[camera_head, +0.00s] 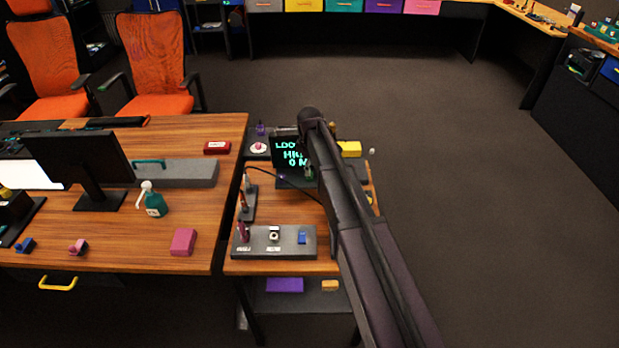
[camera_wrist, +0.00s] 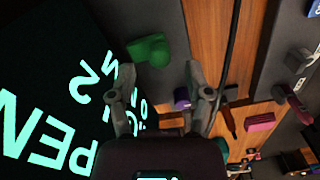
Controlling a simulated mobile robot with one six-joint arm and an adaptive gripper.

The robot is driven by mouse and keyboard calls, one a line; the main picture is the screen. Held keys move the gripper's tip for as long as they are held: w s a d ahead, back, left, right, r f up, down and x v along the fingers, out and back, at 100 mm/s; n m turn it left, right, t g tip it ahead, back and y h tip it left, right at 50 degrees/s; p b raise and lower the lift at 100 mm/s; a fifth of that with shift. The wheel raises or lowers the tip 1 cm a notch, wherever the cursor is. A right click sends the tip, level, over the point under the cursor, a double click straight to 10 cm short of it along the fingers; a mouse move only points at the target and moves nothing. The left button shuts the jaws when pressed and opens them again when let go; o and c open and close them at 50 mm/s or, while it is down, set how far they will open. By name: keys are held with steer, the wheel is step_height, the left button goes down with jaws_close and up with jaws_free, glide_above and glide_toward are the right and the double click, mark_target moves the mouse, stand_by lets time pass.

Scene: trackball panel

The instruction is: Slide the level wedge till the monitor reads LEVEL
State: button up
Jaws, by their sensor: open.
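The monitor (camera_head: 287,150) is black with cyan text, partly covered by my arm; I can make out "HIG" and a "0" below it. In the wrist view, the monitor screen (camera_wrist: 45,60) fills the left side with turned, cut-off letters. My gripper (camera_wrist: 152,80) is open and empty beside the screen, its fingers apart. A green rounded piece (camera_wrist: 150,50) sits on a grey base past the fingertips. A small purple piece (camera_wrist: 181,97) shows between the fingers, farther off. A blue block (camera_head: 302,238) sits on the dark grey panel (camera_head: 288,252). I cannot tell which piece is the level wedge.
A ball (camera_head: 274,236) and a maroon upright piece (camera_head: 243,231) are on the same panel. A black cable (camera_head: 290,176) crosses the small wooden table. A larger desk (camera_head: 130,235) is on the left. The floor on the right is clear.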

steer(key=shift+f+b, duration=1.1)
steer(key=shift+f, duration=0.25)
jaws_close()
